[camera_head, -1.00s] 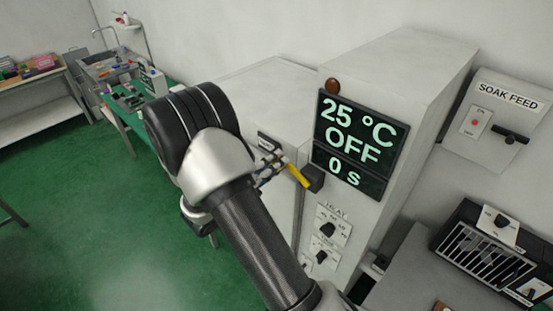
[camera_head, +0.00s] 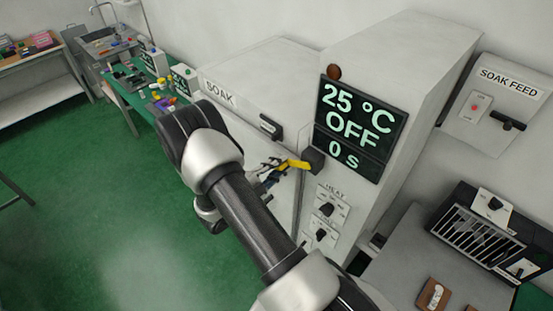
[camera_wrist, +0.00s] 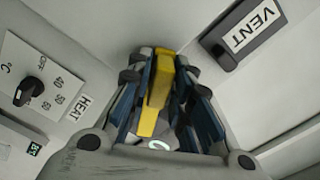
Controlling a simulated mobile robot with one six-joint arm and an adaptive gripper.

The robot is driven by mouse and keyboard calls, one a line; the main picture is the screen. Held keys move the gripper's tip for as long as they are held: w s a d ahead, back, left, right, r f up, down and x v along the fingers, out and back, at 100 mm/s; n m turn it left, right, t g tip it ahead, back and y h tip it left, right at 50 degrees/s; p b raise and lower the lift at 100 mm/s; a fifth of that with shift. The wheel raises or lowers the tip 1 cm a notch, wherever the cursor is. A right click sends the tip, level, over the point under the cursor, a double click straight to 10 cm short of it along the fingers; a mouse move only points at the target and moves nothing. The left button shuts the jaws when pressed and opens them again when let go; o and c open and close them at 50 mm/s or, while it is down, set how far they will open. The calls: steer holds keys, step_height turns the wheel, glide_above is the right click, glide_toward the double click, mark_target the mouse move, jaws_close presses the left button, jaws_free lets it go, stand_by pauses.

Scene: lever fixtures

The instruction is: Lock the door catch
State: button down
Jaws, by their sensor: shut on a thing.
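The door catch shows as a yellow lever (camera_head: 291,164) on a black pivot block (camera_head: 314,160), at the seam between the soak chamber door (camera_head: 240,110) and the control cabinet. In the head view the lever lies nearly level, pointing left from its pivot. My gripper (camera_head: 272,169) is at the lever's left end. In the wrist view the yellow lever (camera_wrist: 155,95) lies between the blue-padded fingers of my gripper (camera_wrist: 160,88), which is shut on it. My arm hides the lower part of the chamber in the head view.
A display (camera_head: 360,128) reads 25 °C, OFF, 0 s. Below it are a HEAT dial (camera_head: 327,209) and another knob. A VENT label (camera_wrist: 254,27) sits on a dark part near my fingers. A SOAK FEED box (camera_head: 496,105) is on the right wall. The green floor at left is clear.

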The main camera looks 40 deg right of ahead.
steer(key=shift+s+f+n, duration=0.5)
steer(key=shift+f+n, duration=0.3)
steer(key=shift+n, duration=0.3)
steer(key=shift+s, duration=0.1)
steer(key=c, duration=1.6)
jaws_free()
steer(key=shift+o, duration=0.2)
steer(key=a, duration=1.2)
steer(key=shift+s, duration=0.4)
